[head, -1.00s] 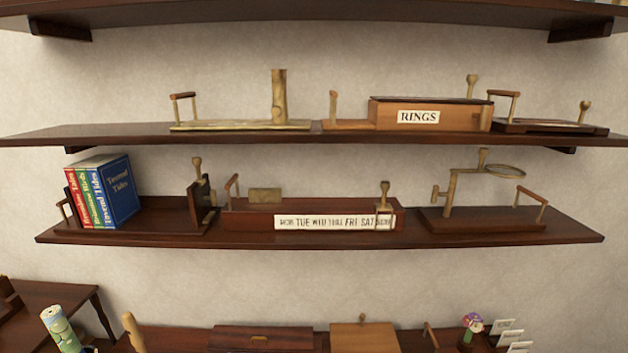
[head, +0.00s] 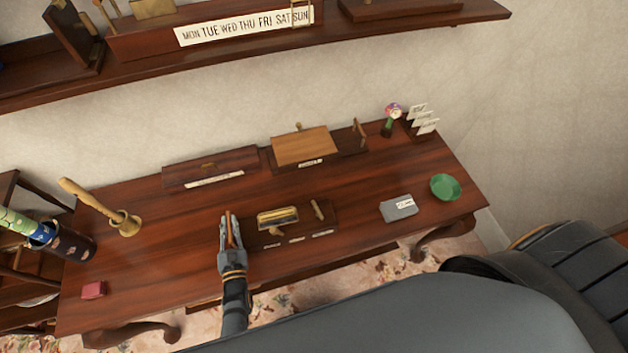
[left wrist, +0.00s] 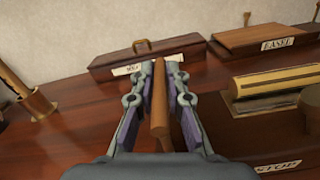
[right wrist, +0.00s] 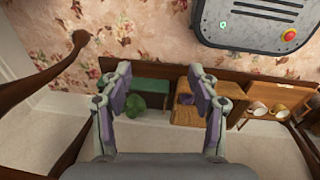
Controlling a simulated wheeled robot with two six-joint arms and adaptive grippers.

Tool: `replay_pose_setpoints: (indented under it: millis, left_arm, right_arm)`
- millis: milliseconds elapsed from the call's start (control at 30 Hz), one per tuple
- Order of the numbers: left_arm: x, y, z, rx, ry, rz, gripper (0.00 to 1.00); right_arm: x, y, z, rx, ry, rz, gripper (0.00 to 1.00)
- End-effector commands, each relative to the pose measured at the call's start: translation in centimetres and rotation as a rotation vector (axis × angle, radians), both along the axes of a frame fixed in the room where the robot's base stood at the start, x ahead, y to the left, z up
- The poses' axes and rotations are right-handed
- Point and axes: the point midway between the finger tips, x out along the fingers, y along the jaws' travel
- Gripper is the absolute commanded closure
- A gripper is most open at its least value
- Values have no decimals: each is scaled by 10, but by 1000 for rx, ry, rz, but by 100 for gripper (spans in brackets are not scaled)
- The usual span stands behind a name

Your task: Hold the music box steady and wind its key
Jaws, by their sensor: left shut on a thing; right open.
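The music box (head: 278,218) shows a brass cylinder on a dark wooden base with white labels, near the front middle of the desk. Its cylinder (left wrist: 275,82) also shows at the right of the left wrist view, with a label reading STOP below. A small brass piece (head: 276,232) at its front may be the key; I cannot tell. My left gripper (head: 231,222) is shut on a wooden handle (left wrist: 160,110) at the left end of the base. My right gripper (right wrist: 160,82) is open and empty, away from the music box, and outside the head view.
The desk (head: 150,265) also bears a brass mortar (head: 126,224), a red box (head: 94,289), a grey case (head: 398,207) and a green bowl (head: 445,187). A long dark box (head: 210,166) and an easel box (head: 303,146) stand behind. Shelves (head: 370,45) hang above.

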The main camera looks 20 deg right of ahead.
Motion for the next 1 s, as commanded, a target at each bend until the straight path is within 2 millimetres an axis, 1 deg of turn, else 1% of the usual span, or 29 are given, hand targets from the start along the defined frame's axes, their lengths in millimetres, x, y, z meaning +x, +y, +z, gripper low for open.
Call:
replay_pose_setpoints:
  millis: [33,67,100,167,200,333,533,567,600,667,700,767,800,867,900,967,1000]
  left_arm:
    - [0,0,0,0,1,0,100]
    - [0,0,0,0,1,0,100]
    - [0,0,0,0,1,0,100]
    - [0,0,0,0,1,0,100]
    - [0,0,0,0,1,0,100]
    - [0,0,0,0,1,0,100]
    - [0,0,0,0,1,0,100]
    - [0,0,0,0,1,0,100]
    - [0,0,0,0,1,0,100]
    - [0,0,0,0,1,0,100]
    - [0,0,0,0,0,0,100]
    - [0,0,0,0,0,0,100]
    - [0,0,0,0,0,0,100]
    - [0,0,0,0,0,0,100]
    - [0,0,0,0,0,0,100]
    - [0,0,0,0,0,0,100]
    - [0,0,0,0,0,0,100]
  right_arm:
    - [17,-4,9,-4,7,17,28]
    - [26,-6,16,-4,22,31,24]
    - [40,-7,28,-3,40,50,19]
    - [57,-9,48,1,73,86,10]
    - [67,-8,63,8,94,109,9]
    - [90,-4,110,30,155,186,9]
    - [108,8,182,68,229,310,9]
    - [115,12,195,81,233,346,9]
    - [134,19,211,111,224,423,9]
    - [162,30,228,156,202,543,9]
    - [181,37,240,185,181,626,9]
    - [208,48,262,226,144,764,9]
    - [226,56,278,251,115,862,9]
    - [251,66,304,283,66,1016,9]
    - [266,73,322,301,31,1120,9]
    - [285,83,349,323,-21,1274,9]
    - [295,88,365,332,-54,1369,9]
